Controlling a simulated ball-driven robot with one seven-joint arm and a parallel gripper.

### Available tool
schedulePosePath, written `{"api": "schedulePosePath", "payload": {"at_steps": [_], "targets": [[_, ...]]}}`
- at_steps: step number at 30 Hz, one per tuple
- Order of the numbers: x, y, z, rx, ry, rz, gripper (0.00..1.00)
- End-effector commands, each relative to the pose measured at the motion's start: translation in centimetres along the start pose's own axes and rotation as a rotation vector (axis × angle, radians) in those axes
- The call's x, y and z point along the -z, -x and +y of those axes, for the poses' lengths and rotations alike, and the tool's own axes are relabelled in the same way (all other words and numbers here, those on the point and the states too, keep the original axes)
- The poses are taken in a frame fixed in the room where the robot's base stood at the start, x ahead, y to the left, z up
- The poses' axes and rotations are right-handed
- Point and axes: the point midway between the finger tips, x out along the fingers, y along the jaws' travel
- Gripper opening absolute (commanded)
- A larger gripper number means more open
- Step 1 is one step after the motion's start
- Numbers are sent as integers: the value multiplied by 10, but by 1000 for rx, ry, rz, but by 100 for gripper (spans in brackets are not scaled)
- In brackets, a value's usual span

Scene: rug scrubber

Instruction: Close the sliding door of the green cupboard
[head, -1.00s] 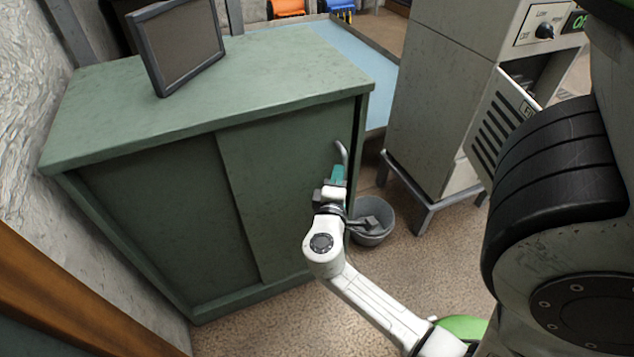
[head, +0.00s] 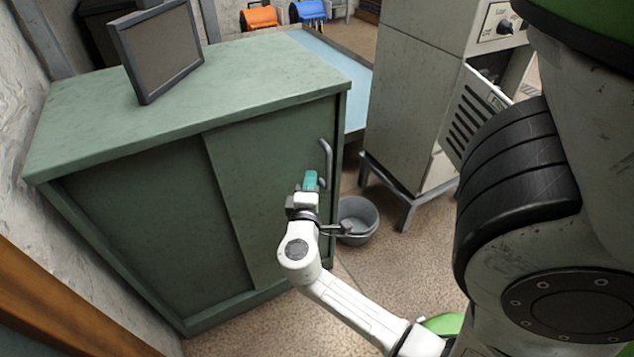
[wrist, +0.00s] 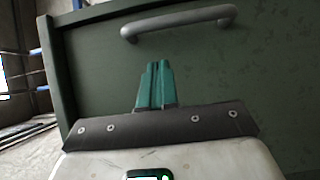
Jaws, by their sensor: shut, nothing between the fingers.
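The green cupboard (head: 172,105) stands at the left in the head view. Its sliding door (head: 255,180), a green panel with a grey bar handle (head: 325,160) near its right edge, covers the right part of the front. Left of it is a darker recessed surface (head: 135,225). My gripper (head: 311,178) is in front of the door, just left of the handle's lower part. In the wrist view my gripper's teal fingers (wrist: 156,68) are together and empty, pointing at the door, with the handle (wrist: 178,22) beyond their tips. Contact with the door or handle cannot be told.
A grey bucket (head: 357,220) stands on the floor right of the cupboard, close to my gripper. A tall grey machine (head: 412,100) on a metal stand is further right. A dark screen (head: 160,48) stands on the cupboard top. Floor in front is clear.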

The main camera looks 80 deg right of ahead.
Motion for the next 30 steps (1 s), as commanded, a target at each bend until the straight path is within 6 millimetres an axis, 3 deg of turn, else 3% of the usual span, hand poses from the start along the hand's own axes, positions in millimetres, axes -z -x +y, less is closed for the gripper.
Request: {"api": "schedulePosePath", "payload": {"at_steps": [9, 15, 30], "targets": [[-1, 63, 0, 2, 5, 6, 0], [-1, 88, 0, 2, 5, 3, 0], [-5, 95, -3, 42, -22, -14, 0]]}}
